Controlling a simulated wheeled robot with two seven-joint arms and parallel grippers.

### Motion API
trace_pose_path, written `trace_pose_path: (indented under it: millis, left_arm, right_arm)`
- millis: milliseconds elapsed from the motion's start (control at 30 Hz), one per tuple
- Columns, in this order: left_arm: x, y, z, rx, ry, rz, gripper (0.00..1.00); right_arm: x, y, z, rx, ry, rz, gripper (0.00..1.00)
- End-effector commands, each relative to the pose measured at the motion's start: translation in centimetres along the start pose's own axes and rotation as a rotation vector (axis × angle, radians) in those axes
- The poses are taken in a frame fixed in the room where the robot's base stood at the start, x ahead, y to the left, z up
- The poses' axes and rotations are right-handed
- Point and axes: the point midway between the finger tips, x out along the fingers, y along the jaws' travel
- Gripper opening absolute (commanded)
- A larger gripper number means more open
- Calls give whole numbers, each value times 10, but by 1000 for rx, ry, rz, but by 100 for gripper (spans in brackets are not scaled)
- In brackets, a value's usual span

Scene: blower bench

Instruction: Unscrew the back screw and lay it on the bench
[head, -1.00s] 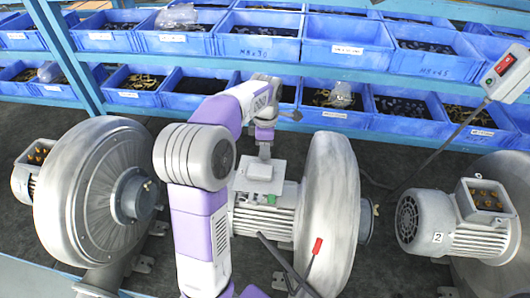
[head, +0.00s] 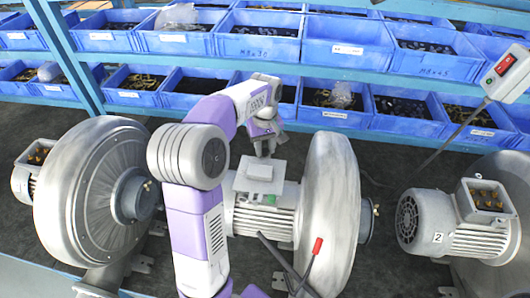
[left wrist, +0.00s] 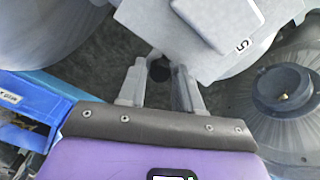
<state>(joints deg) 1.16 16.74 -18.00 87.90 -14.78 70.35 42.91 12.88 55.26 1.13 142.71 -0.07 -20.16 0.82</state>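My left gripper (head: 266,152) is over the back edge of the grey terminal box lid (head: 245,181) on the middle blower's motor (head: 262,213). In the left wrist view its two fingers (left wrist: 163,75) stand a little apart, pointing down, with a dark round screw head, the back screw (left wrist: 160,69), between their tips. They appear shut on it. The screw shows just beside the corner of the lid (left wrist: 195,60); whether it still sits in its hole is hidden. The screw cannot be made out in the head view. My right gripper is not in view.
The middle blower's housing (head: 331,205) stands close right of the gripper. Another blower (head: 85,190) stands at left, and a motor with an open terminal box (head: 440,222) at right. Blue bins (head: 345,55) line the back. A switch box (head: 505,66) hangs at upper right.

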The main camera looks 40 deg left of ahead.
Motion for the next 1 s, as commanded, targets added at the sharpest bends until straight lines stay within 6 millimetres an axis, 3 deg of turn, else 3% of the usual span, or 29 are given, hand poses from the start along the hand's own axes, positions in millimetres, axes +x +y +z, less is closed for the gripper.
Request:
trace_pose_path:
  millis: [633,800,1000]
  left_arm:
    - [0,-1,0,903,0,0,34]
    - [0,-1,0,1009,0,-1,34]
    - [0,-1,0,1014,0,0,34]
  right_arm:
    - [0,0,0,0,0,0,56]
    - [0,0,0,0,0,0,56]
    - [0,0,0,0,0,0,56]
